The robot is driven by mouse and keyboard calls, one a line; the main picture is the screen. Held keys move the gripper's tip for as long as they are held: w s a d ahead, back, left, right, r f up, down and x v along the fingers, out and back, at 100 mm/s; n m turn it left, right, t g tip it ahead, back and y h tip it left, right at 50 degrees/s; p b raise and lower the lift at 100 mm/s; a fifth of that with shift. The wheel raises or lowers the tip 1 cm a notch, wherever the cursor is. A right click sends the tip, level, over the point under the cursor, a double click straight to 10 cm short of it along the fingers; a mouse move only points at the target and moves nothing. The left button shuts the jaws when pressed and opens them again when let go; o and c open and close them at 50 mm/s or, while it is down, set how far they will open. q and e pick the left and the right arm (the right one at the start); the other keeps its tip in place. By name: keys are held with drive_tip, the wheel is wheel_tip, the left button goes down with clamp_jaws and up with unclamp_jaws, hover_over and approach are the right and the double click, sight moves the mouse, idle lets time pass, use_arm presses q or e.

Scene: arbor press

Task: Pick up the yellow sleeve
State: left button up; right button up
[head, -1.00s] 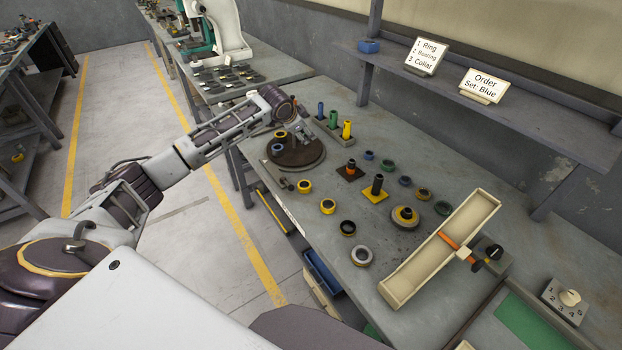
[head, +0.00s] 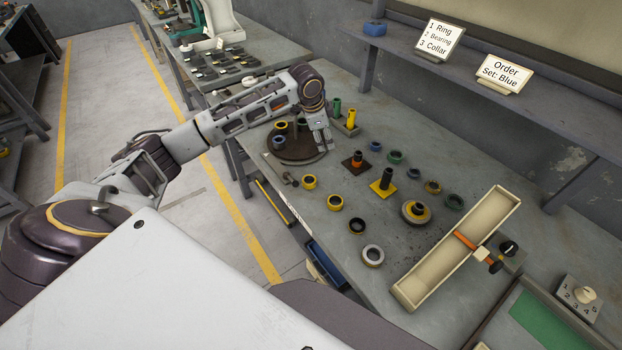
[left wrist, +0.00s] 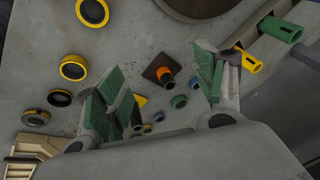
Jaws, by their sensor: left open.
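The yellow sleeve (head: 351,118) stands upright at the near right end of a small rack at the back of the bench. It also shows in the left wrist view (left wrist: 240,60), just beyond the right-hand finger. My left gripper (head: 322,148) points down over the bench, in front of the rack and left of the sleeve. In the left wrist view the gripper (left wrist: 160,88) is open, its green-padded fingers apart with nothing held between them. The green sleeve (head: 337,106) stands beside the yellow one. My right gripper is out of view.
A round dark turntable (head: 297,148) with small parts lies just left of the gripper. An orange-and-black post (head: 357,158) and a yellow-based post (head: 384,181) stand right of it. Rings lie around them. A cream tray (head: 462,245) is farther right.

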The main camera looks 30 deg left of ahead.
use_arm(q)
drive_tip(key=s+a+f+m+g+y, duration=0.1)
drive_tip(key=s+m+g, duration=0.2)
drive_tip(key=s, duration=0.4)
drive_tip(key=shift+a+g, duration=0.3)
drive_tip(key=shift+g, duration=0.1)
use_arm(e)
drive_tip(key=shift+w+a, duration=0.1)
use_arm(q)
drive_tip(key=shift+f, duration=0.1)
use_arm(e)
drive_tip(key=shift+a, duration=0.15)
use_arm(q)
wheel_tip(320, 180, down, 7)
drive_tip(key=shift+f+p, duration=0.1)
drive_tip(key=shift+p, duration=0.2)
drive_tip(key=shift+f, duration=0.7)
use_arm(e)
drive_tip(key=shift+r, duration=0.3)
